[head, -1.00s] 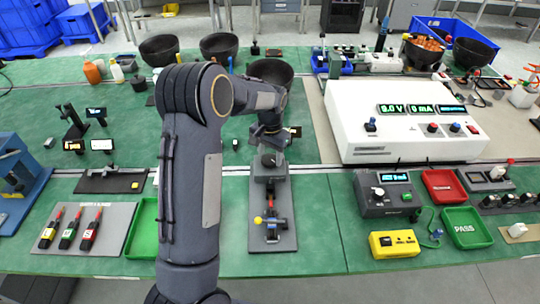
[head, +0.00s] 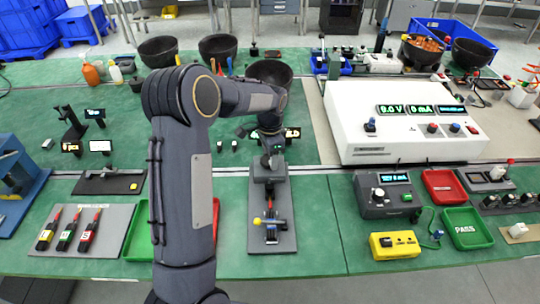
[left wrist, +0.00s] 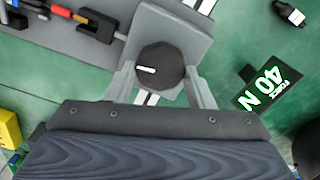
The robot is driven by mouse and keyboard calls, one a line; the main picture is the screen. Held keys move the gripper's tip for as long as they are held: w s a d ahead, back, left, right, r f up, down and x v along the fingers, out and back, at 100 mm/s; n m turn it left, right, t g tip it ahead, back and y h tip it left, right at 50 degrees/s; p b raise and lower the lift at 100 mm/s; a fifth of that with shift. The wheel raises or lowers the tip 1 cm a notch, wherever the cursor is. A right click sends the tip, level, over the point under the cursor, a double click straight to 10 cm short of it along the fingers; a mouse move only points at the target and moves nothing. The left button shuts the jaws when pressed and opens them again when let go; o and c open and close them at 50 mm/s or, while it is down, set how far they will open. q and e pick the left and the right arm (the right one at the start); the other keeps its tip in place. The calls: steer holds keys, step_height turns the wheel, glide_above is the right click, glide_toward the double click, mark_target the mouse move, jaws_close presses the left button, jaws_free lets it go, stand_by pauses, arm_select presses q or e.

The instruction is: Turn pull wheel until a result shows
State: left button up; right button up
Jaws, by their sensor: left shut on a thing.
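The pull wheel (left wrist: 161,66) is a round black knob with a white mark, on a grey block of the pull fixture (head: 284,240). My left gripper (left wrist: 163,88) is shut on the wheel, one finger on each side of it in the left wrist view. In the head view my left gripper (head: 271,150) reaches the top of the fixture, and my arm and hand partly hide the wheel. A small dark display (left wrist: 265,87) beside the fixture reads FORCE 40 N. My right gripper is not in view.
A grey mat (head: 122,222) with several red-and-black tools lies at the left. A white power unit (head: 400,140), a dark tester (head: 388,205), a yellow box (head: 380,252) and a green PASS tray (head: 488,228) stand at the right.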

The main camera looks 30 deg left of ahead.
arm_select(q)
steer(key=shift+w+r, duration=0.1)
stand_by(0.3)
steer(key=o, duration=1)
step_height(320, 180, up, 7)
steer(key=shift+r+b, duration=0.1)
steer(key=shift+b, duration=0.2)
steer(key=shift+r, duration=0.25)
